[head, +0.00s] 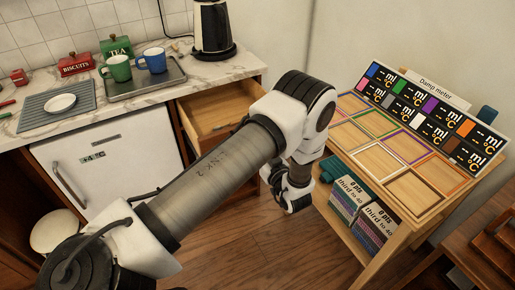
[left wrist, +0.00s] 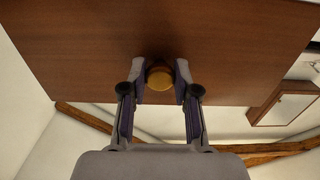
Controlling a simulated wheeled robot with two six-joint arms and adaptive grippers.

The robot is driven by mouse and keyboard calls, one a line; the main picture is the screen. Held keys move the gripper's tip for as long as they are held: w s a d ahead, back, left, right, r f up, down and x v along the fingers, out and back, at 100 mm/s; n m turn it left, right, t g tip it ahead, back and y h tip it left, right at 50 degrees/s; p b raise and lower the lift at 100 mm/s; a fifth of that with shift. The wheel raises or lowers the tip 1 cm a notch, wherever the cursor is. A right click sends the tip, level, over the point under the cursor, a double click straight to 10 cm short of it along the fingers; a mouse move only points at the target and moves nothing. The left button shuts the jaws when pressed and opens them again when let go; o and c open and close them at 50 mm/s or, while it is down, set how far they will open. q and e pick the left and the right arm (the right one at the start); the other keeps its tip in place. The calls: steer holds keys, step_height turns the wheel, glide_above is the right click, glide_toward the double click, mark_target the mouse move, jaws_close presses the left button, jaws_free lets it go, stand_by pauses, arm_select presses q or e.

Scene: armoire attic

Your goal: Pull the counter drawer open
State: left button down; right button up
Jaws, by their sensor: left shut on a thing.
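The counter drawer (head: 208,112) stands pulled out from under the counter's right end in the head view, its pale wooden inside showing. My left arm crosses in front and hides much of its front. In the left wrist view, the brown drawer front (left wrist: 90,50) fills the upper part, with a round yellowish knob (left wrist: 159,80) on it. My left gripper (left wrist: 160,75) has one finger on each side of the knob and is shut on it. In the head view the fingertips are hidden behind my arm. My right gripper is not in view.
A white fridge door (head: 108,160) is below. A wooden stand (head: 352,240) with coloured frames stands right; wood floor lies between.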

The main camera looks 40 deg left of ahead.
arm_select(q)
steer(key=c, duration=0.9)
jaws_free()
steer(key=shift+d, duration=0.1)
steer(key=v, duration=0.7)
steer(key=shift+d, duration=0.15)
steer(key=shift+r, duration=0.1)
